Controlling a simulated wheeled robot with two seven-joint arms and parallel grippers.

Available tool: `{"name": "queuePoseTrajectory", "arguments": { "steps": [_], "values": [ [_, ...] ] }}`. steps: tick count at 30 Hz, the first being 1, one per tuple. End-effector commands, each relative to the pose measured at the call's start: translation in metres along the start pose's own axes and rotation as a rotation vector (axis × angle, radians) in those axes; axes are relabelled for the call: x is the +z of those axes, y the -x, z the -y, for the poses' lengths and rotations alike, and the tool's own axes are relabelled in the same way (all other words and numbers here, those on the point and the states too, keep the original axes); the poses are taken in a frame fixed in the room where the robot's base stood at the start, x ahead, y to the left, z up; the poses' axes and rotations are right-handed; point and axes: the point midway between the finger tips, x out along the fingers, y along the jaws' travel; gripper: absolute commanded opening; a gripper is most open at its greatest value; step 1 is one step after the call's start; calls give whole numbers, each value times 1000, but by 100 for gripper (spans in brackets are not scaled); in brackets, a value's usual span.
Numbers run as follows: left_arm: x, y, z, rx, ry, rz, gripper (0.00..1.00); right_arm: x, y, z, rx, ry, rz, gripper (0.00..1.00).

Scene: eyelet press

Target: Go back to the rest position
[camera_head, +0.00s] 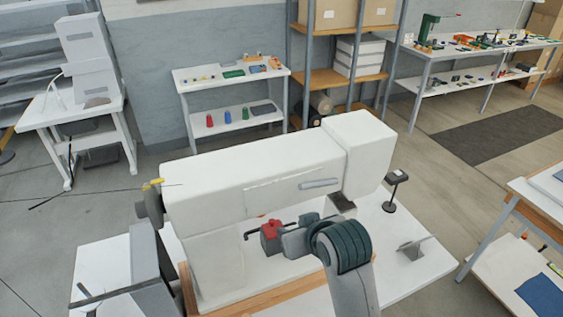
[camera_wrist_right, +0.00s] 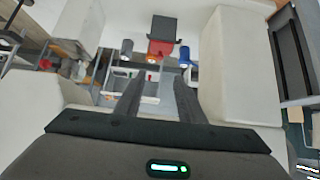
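The white press (camera_head: 255,180) stands on a white-topped bench in the middle of the head view. My right arm comes up from the bottom, and its wrist is at the open throat under the press's upper arm. The right gripper's fingers (camera_wrist_right: 158,84) are apart in the right wrist view, with nothing held between them. A red block (camera_head: 270,230) with a dark part shows just left of my wrist; a red block with a dark top (camera_wrist_right: 161,47) also shows beyond the fingertips in the wrist view. My left gripper is not in view.
The white bench top (camera_head: 425,258) is partly bare on the right, with a small dark stand (camera_head: 395,190) and a grey angled piece (camera_head: 413,248) on it. A white side table (camera_head: 530,190) stands at the right. Shelves and stocked tables line the back.

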Motion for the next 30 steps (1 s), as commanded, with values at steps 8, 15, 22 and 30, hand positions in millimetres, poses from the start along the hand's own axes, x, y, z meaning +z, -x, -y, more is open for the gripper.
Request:
{"name": "queuePoseTrajectory", "arguments": {
  "steps": [8,15,22,30],
  "values": [
    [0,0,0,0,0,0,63,22,-2,-4,5,-11,29,36],
    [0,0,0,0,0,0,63,107,-1,-19,25,-51,136,36],
    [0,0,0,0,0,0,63,220,20,-35,57,-89,283,36],
    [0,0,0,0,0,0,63,312,58,-45,87,-106,413,36]
  ]
}}
